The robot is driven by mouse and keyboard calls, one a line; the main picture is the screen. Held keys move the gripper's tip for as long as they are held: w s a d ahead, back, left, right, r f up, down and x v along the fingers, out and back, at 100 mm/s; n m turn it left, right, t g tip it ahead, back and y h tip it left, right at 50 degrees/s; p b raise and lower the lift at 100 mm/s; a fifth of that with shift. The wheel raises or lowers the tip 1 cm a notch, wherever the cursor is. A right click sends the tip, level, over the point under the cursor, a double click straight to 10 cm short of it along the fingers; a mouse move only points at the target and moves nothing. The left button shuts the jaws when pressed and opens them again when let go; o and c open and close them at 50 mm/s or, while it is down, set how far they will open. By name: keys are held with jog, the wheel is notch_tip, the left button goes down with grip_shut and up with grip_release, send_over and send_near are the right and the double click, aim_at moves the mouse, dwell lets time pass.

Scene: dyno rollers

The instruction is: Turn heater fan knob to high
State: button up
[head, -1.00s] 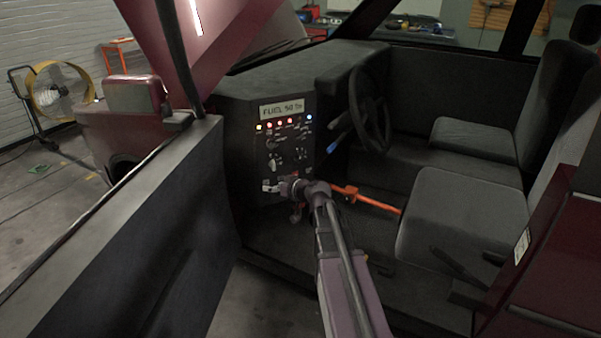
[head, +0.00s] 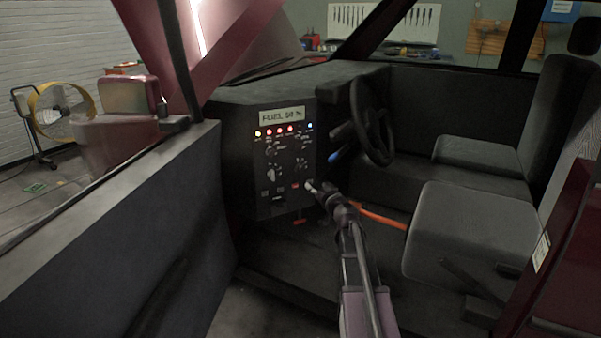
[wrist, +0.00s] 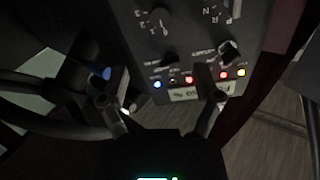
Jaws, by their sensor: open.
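The dark control panel (head: 262,205) stands left of the steering wheel and carries several knobs. I cannot tell for sure which one is the heater fan knob. In the wrist view, which shows the panel upside down, a knob with number marks (wrist: 160,17) is at the top. One black knob (wrist: 168,60) lies between the fingers' directions, and another (wrist: 230,50) is at the right. My gripper (wrist: 163,97) is open and empty, its two fingers wide apart before the panel. In the head view my gripper (head: 312,187) is by the panel's lower right edge; its fingers are hard to make out.
The open door (head: 110,235) fills the left. An orange bar (head: 382,217) lies behind my arm.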

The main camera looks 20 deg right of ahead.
aim_at(300, 170)
jog(key=shift+w, duration=0.1)
jog(key=w, duration=1.3)
jog(key=shift+w+a, duration=0.15)
jog(key=shift+w, duration=0.2)
grip_shut()
